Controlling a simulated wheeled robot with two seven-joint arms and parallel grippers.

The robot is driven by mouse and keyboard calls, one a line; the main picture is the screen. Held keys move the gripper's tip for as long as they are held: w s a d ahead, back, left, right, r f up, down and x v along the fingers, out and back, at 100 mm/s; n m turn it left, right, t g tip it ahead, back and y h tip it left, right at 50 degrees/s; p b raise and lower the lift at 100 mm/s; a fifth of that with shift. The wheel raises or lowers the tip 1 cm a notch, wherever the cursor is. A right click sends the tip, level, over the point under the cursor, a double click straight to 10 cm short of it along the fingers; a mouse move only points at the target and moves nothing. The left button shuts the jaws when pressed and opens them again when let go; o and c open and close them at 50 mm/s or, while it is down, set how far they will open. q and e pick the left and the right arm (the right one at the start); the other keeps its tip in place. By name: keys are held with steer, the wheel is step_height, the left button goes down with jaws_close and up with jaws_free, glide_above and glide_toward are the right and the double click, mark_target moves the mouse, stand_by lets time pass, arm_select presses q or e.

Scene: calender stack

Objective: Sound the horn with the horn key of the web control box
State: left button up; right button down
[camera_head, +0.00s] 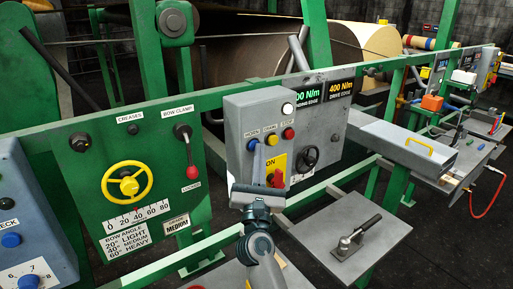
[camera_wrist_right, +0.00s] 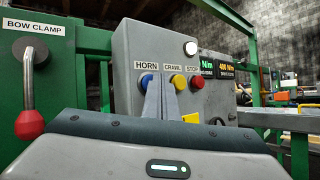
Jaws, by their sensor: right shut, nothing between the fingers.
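The grey web control box (camera_head: 235,115) is mounted on the green frame and also shows in the wrist view (camera_wrist_right: 125,50). Under its HORN label is the blue horn key (camera_head: 252,145), partly hidden by my fingers in the wrist view (camera_wrist_right: 145,78). My right gripper (camera_head: 258,148) is shut and empty, its fingers pointing at the box. The fingertips, seen in the wrist view (camera_wrist_right: 156,78), overlap the right part of the blue key; I cannot tell whether they touch it. My left gripper is not in view.
Beside the horn key are the yellow CRAWL key (camera_head: 271,140) and the red STOP key (camera_head: 288,134). A white lamp (camera_head: 287,109) sits above them. A red rotary switch (camera_head: 276,179) is below. The red-knobbed bow clamp lever (camera_head: 189,155) is left of the box.

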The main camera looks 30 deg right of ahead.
steer(key=shift+s, duration=0.15)
steer(key=shift+s+d, duration=0.1)
steer(key=shift+s, duration=0.65)
steer(key=s+p, duration=0.1)
steer(key=s, duration=0.4)
steer(key=shift+d, duration=0.2)
stand_by(0.9)
